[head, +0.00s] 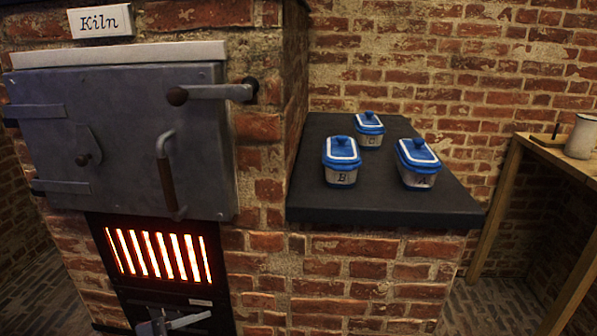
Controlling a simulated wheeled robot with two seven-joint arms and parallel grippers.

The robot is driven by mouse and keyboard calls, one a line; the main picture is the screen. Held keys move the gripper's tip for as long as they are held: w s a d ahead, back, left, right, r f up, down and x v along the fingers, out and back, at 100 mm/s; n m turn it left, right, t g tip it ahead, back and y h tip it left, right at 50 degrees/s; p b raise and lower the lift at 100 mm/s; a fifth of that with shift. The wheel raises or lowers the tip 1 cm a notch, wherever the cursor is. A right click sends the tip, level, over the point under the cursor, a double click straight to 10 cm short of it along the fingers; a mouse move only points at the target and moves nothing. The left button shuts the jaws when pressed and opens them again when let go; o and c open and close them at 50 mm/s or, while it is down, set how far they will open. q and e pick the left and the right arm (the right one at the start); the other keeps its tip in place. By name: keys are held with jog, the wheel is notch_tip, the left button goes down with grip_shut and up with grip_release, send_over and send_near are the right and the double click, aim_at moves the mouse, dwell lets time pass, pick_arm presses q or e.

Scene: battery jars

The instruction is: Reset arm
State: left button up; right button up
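Neither of my grippers shows in the head view. Three jars with blue lids stand upright on a dark slab (310,200) to the right of the kiln. Jar B (341,177) is at the front left, jar A (420,179) at the front right, and jar C (369,139) behind them. All three lids are on. The jars stand apart from each other.
The brick kiln has a grey upper door (120,125), which looks shut. Below it is a glowing grate (158,255) with metal hardware (175,322) at the bottom edge. A wooden table (555,155) at the right holds a pale pot (581,137).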

pick_arm(q)
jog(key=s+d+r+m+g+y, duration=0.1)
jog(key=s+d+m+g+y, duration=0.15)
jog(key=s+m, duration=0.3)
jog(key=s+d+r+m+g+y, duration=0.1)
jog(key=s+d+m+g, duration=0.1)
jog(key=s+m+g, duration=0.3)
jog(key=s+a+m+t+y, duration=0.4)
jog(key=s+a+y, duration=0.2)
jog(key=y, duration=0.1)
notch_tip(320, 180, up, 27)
jog(key=p, duration=2.7)
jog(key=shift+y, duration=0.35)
